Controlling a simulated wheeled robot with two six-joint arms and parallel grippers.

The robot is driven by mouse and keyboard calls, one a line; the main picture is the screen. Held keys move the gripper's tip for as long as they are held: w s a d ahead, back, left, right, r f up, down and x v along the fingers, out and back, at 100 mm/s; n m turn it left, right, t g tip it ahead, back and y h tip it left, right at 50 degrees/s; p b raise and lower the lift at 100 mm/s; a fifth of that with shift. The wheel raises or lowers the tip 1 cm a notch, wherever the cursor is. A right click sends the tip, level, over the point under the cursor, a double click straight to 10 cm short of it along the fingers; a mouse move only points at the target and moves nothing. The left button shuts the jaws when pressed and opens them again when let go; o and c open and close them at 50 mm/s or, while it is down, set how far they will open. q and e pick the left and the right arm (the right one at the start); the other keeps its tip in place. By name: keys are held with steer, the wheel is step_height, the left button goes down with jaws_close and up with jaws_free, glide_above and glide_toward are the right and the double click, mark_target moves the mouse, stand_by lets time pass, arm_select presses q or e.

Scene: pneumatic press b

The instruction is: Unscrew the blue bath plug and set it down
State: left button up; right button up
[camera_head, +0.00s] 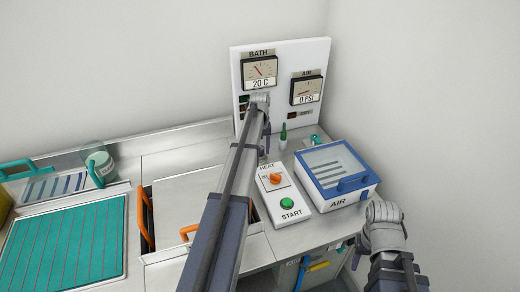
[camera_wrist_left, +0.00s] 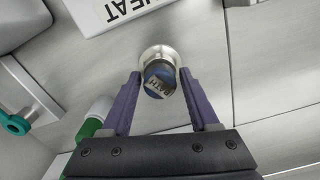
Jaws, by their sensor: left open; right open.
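The blue bath plug (camera_wrist_left: 160,82), with BATH lettering on its face, sits in a round silver metal collar (camera_wrist_left: 157,55) in the left wrist view. My left gripper (camera_wrist_left: 160,76) is open, with one purple finger on each side of the plug. I cannot tell whether the fingers touch it. In the head view my left gripper (camera_head: 265,145) points down behind the HEAT panel, and my arm hides the plug. My right gripper (camera_head: 362,243) is at the right, low beside the AIR box, mostly hidden by its own wrist, away from the plug.
A gauge board (camera_head: 280,75) stands behind my left wrist. A green-tipped bottle (camera_head: 283,136) is close to my left gripper. The HEAT and START panel (camera_head: 288,194) and the blue-lidded AIR box (camera_head: 335,172) are at right. A teal ribbed tray (camera_head: 62,250) lies at left.

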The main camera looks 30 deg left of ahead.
arm_select(q)
steer(key=m, duration=0.6)
steer(key=c, duration=0.8)
steer(key=shift+o, duration=0.2)
steer(key=n, duration=1.2)
steer(key=o, duration=0.8)
steer(key=shift+c, duration=0.2)
